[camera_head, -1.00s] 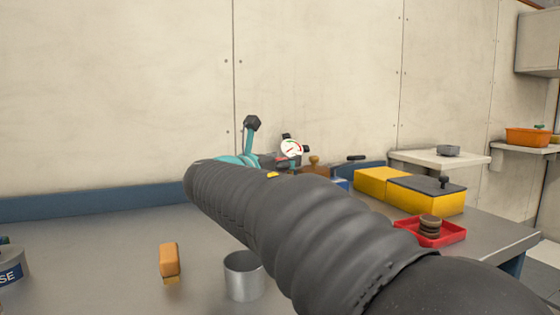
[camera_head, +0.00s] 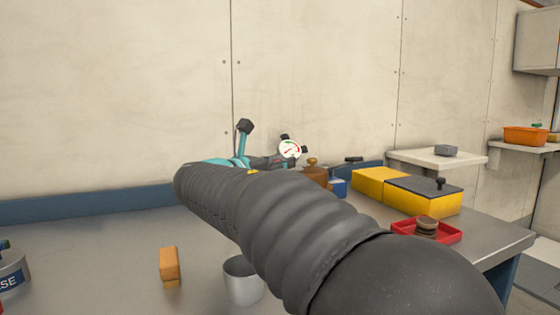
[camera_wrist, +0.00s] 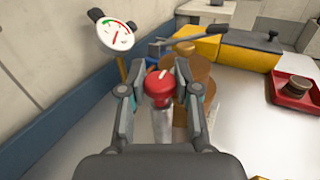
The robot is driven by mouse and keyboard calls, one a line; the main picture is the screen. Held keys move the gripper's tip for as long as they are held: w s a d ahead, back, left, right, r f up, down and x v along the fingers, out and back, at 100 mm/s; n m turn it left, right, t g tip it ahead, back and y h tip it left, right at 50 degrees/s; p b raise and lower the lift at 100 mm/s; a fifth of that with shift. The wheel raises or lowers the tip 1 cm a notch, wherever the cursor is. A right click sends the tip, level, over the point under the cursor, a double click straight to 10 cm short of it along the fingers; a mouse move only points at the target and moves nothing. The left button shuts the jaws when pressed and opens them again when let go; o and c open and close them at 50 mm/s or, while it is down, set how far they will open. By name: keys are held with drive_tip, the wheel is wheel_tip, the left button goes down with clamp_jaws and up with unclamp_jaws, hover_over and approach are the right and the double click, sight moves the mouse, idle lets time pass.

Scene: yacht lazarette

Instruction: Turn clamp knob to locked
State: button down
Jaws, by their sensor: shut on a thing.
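The clamp knob (camera_wrist: 157,90) is red with a white pointer mark on top, in the middle of the wrist view. The mark slants up to the right. It sits on an upright pale metal post (camera_wrist: 162,125). My gripper (camera_wrist: 153,80) is shut on the knob, one finger at its left and one at its right. No locked or unlocked label is legible.
A dial gauge (camera_head: 289,149) stands close behind the knob; it also shows in the wrist view (camera_wrist: 114,34). A brown round-topped object (camera_wrist: 196,75) is close to the right finger. A metal cup (camera_head: 241,283), orange block (camera_head: 169,264), yellow box (camera_head: 425,197) and red tray (camera_head: 455,236) are on the bench.

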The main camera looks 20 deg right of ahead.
drive_tip(key=c, duration=0.8)
unclamp_jaws()
drive_tip(key=shift+c, duration=0.2)
drive_tip(key=v, duration=1.2)
